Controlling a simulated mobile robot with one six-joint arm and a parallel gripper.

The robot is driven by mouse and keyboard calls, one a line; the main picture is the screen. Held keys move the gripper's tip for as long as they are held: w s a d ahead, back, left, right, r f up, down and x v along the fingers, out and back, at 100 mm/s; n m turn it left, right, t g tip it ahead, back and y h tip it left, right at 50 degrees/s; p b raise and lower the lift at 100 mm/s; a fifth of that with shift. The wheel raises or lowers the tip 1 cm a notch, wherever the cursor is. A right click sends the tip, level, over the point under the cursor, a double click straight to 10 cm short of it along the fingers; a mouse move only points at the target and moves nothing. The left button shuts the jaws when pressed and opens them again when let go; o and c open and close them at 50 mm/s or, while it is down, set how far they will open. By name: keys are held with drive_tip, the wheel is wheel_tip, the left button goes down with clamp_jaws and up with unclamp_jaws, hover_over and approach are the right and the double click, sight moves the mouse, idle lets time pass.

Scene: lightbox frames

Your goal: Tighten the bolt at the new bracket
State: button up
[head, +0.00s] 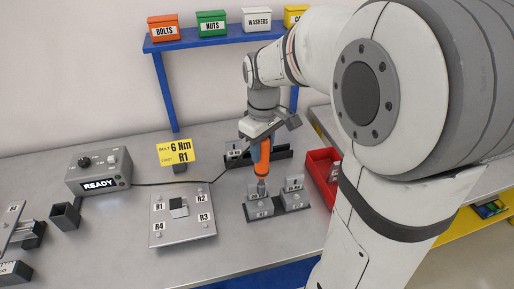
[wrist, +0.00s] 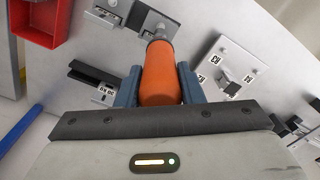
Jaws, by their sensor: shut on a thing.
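My gripper (head: 263,143) is shut on an orange driver (head: 263,158), which also shows between the two jaws (wrist: 158,88) in the wrist view. The driver points down, its grey tip over the left block of a dark holder (head: 279,211); I cannot tell whether it touches the block. Left of it lies a grey plate (head: 183,236) with corners labelled R1 to R4 and a small bracket (head: 179,207) in the middle. The plate also shows in the wrist view (wrist: 236,62). A yellow card (head: 177,152) reads "6 Nm", "FIRST R1".
A grey control box (head: 99,171) shows "READY"; a dark cable runs from it toward the driver. A red bin (head: 323,176) stands right of the holder, a dark rack (head: 277,160) behind. Metal parts (head: 66,216) lie left. A blue shelf (head: 216,41) holds labelled boxes above.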

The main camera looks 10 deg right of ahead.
sight(262, 167)
drive_tip(key=shift+a+r+n, duration=0.1)
drive_tip(key=shift+r+n, duration=0.3)
drive_tip(key=shift+n, duration=0.8)
drive_tip(key=shift+f+b, duration=2.1)
drive_tip(key=shift+f, duration=0.95)
drive_tip(key=shift+f+b, duration=0.35)
drive_tip(key=shift+f, duration=0.15)
drive_tip(key=shift+s+f, duration=0.15)
drive_tip(key=shift+f, duration=0.05)
idle(1.2)
drive_tip(key=shift+r, duration=0.1)
